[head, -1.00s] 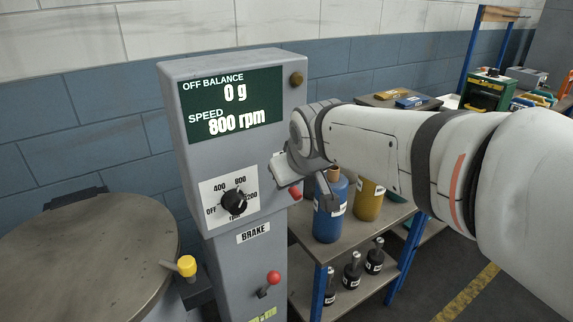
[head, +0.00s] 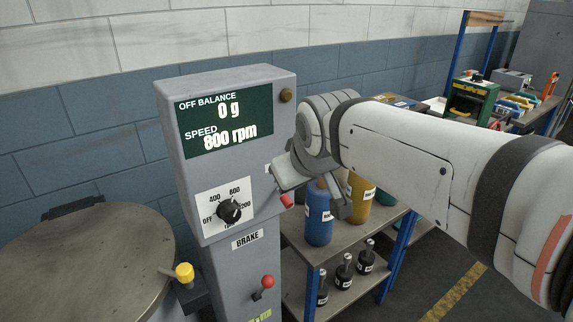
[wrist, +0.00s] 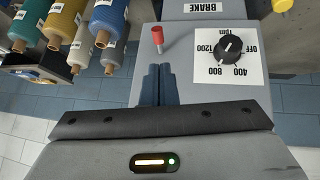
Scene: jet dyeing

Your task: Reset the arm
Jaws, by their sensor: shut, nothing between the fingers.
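My arm reaches in from the right in the head view. My gripper (wrist: 158,85) is shut and empty, its two dark fingers together in the wrist view. In the head view my wrist is in front of the right side of the grey control panel (head: 185,125), and the fingertips are hard to make out. The panel's screen (head: 228,122) reads off balance 0 g and speed 800 rpm. The black speed knob (head: 229,212) sits below it and also shows in the wrist view (wrist: 229,49). A red knob (wrist: 157,36) shows beyond my fingers in the wrist view.
A round metal lid (head: 85,265) is at the left, with a yellow-knobbed lever (head: 184,272) beside it. A red-knobbed brake lever (head: 267,282) is low on the panel. A shelf at the right holds a blue bottle (head: 318,218), a yellow one (head: 358,203) and small dark bottles (head: 344,268).

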